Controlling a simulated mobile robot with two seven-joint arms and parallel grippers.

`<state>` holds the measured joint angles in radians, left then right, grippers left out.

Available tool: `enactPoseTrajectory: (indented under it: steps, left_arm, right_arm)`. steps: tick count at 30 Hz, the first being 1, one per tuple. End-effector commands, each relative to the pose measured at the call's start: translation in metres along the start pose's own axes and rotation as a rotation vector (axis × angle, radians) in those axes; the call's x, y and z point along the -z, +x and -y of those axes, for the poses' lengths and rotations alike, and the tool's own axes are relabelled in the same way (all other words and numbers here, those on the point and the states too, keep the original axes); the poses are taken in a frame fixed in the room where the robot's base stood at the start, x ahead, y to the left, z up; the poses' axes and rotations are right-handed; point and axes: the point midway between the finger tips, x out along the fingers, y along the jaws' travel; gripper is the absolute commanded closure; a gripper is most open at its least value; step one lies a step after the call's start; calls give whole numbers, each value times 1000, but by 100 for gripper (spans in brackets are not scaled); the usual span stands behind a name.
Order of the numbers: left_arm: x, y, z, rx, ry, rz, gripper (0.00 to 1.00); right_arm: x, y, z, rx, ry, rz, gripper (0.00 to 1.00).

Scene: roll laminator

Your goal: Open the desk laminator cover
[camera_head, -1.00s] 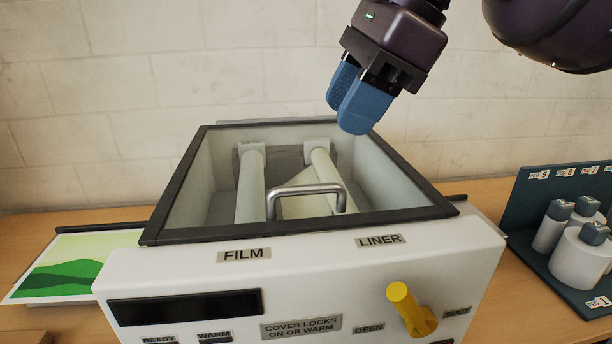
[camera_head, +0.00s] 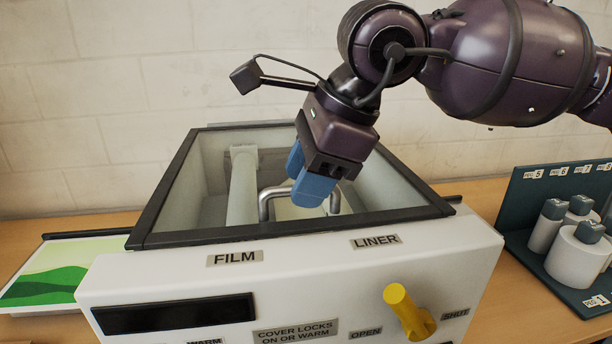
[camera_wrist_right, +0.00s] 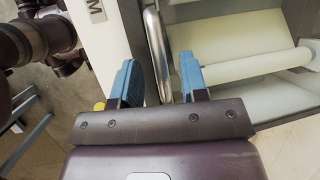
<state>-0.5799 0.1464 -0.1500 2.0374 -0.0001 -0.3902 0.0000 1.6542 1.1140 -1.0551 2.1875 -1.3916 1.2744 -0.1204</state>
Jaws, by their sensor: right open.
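The laminator (camera_head: 300,270) is a white box on the table, with a dark-framed clear cover (camera_head: 290,228) on top that lies closed. A metal bar handle (camera_head: 264,203) stands on the cover near its front edge. My right gripper (camera_head: 303,180) is above the cover, pointing down at the handle, its blue fingers hiding the handle's middle. In the right wrist view the fingers (camera_wrist_right: 160,82) are open and the handle (camera_wrist_right: 157,45) runs into the gap between them; I cannot tell if they touch. A yellow lever (camera_head: 402,305) is on the front panel, between OPEN and SHUT labels. My left gripper is not in view.
A light roll (camera_head: 241,190) shows through the cover. A green printed sheet (camera_head: 50,275) lies left of the laminator. A dark peg rack (camera_head: 520,190) with white rolls (camera_head: 578,257) stands to the right. A block wall (camera_head: 120,100) is behind.

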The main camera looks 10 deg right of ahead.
Motion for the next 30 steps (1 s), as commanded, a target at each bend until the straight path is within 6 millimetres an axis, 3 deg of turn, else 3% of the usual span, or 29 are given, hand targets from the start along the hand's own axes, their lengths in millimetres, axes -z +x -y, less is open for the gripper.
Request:
enactPoseTrajectory:
  steps: [8, 16, 25, 30]
  left_arm:
    - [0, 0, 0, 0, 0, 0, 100]
    - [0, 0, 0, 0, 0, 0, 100]
    - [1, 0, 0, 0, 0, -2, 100]
    - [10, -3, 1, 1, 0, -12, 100]
  right_arm:
    - [0, 1, 0, 0, 0, 0, 60]
    - [0, 1, 0, 1, 0, 0, 100]
    - [-1, -1, 0, -1, 1, 1, 100]
    - [-6, -12, 4, -17, 9, 2, 100]
